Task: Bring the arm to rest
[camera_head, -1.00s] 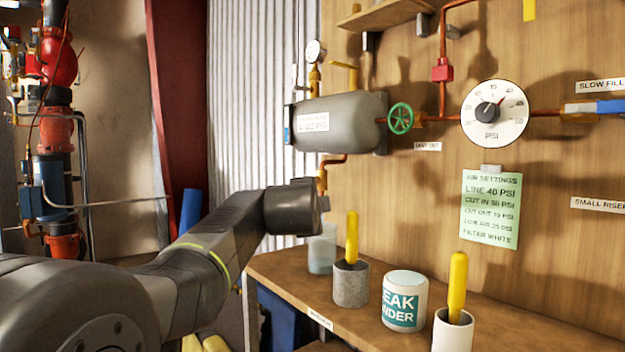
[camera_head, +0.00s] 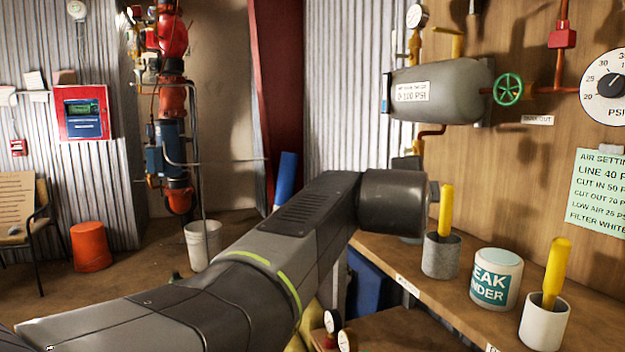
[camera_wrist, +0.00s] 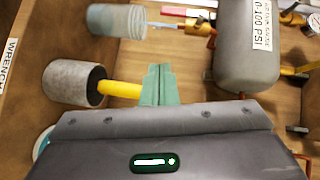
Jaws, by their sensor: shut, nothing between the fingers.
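My gripper is mostly hidden there. In the wrist view the green fingers of my gripper (camera_wrist: 160,82) are together and empty. The yellow handle (camera_wrist: 120,90) in the grey cup (camera_wrist: 75,84) lies beside the fingers in that picture; I cannot tell whether they touch.
The bench (camera_head: 440,290) also bears a leak finder tub (camera_head: 496,278) and a white cup (camera_head: 544,325) with a yellow handle. A grey tank (camera_head: 440,90) hangs on the wooden board above. Open floor (camera_head: 120,290) lies left, with an orange bucket (camera_head: 91,247) and a chair (camera_head: 22,215).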

